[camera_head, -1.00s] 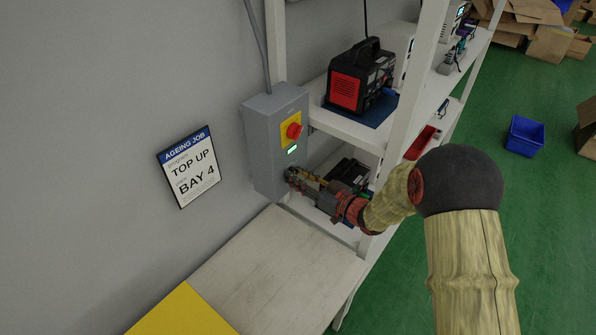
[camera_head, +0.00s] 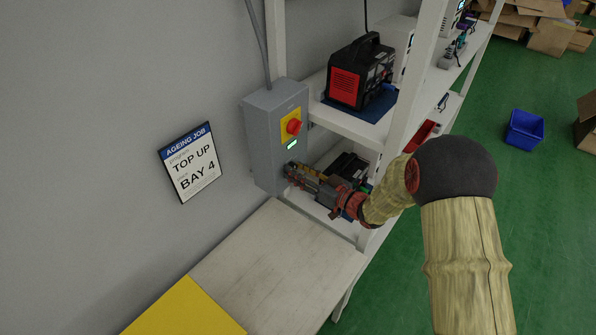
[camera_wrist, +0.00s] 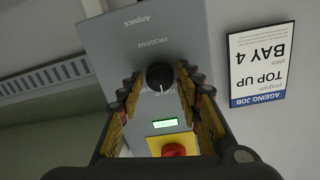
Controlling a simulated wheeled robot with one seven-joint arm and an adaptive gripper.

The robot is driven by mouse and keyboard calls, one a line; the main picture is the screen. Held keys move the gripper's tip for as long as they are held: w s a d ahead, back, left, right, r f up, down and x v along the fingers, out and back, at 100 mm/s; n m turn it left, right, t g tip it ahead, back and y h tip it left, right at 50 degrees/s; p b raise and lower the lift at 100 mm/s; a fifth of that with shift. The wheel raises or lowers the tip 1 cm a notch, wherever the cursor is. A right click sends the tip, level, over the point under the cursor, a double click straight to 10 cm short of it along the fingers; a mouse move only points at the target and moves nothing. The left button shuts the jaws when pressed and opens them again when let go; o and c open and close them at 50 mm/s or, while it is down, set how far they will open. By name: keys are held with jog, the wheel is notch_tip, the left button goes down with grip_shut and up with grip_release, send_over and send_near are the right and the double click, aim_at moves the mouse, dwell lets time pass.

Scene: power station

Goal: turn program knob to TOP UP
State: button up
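The program knob (camera_wrist: 160,74) is black and round, with a white pointer mark aimed at the green display in the wrist view. It sits on the grey control box (camera_head: 262,125) under the upside-down word PROGRAM. My gripper (camera_head: 289,171) is at the lower front of the box in the head view and hides the knob there. In the wrist view my gripper (camera_wrist: 159,84) is open, one finger on each side of the knob, with narrow visible gaps. A sign (camera_head: 190,163) on the wall reads TOP UP, BAY 4.
A red rotary switch (camera_head: 294,127) on a yellow plate and a lit green display (camera_head: 292,144) are above my gripper on the box. A white shelf (camera_head: 352,128) with a black-red charger (camera_head: 360,75) stands to the right. A pale bench top (camera_head: 275,265) lies below.

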jog(key=shift+o, duration=1.1)
jog(key=f+v, duration=0.1)
jog(key=v, duration=1.1)
jog(key=shift+r, duration=0.45)
